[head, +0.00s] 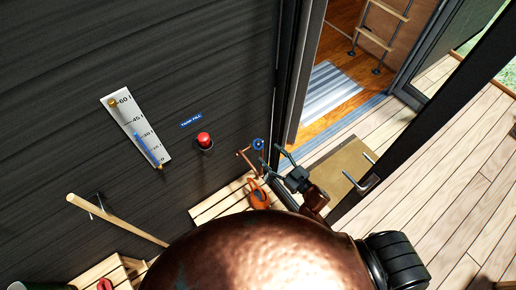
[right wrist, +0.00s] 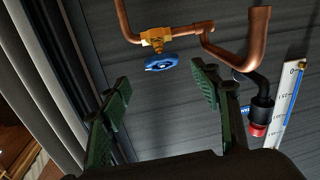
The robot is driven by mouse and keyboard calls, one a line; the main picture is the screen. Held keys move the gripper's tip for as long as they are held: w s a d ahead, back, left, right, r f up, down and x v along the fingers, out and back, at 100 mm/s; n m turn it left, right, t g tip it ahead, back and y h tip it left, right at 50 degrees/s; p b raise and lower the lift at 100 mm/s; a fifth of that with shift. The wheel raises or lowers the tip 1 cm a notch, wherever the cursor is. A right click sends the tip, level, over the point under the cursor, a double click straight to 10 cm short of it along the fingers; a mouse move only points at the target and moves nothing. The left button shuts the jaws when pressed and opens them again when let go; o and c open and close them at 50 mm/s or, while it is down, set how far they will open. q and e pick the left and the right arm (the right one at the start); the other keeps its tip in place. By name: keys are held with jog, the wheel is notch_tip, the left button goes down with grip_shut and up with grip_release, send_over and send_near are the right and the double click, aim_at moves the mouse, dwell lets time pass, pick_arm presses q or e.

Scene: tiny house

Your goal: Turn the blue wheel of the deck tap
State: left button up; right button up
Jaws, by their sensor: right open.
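The blue wheel (head: 259,144) of the deck tap sits on a copper pipe near the door frame. It also shows in the right wrist view as a blue wheel (right wrist: 162,63) under a brass valve body (right wrist: 157,40). My right gripper (head: 284,166) is just right of the wheel in the head view. In the right wrist view its two fingers (right wrist: 163,88) stand wide apart and empty, with the wheel ahead between them. The fingers do not appear to touch it. My left gripper is not in view.
A red button (head: 204,139) and a gauge board (head: 135,130) are on the dark wall. An orange object (head: 258,194) lies on a slatted wooden bench (head: 218,207) below the tap.

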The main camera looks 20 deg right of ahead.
aim_at(260, 146)
jog(key=shift+x, duration=3.85)
jog(key=shift+s+a, duration=0.1)
jog(key=shift+c, duration=0.5)
jog(key=c, duration=1.1)
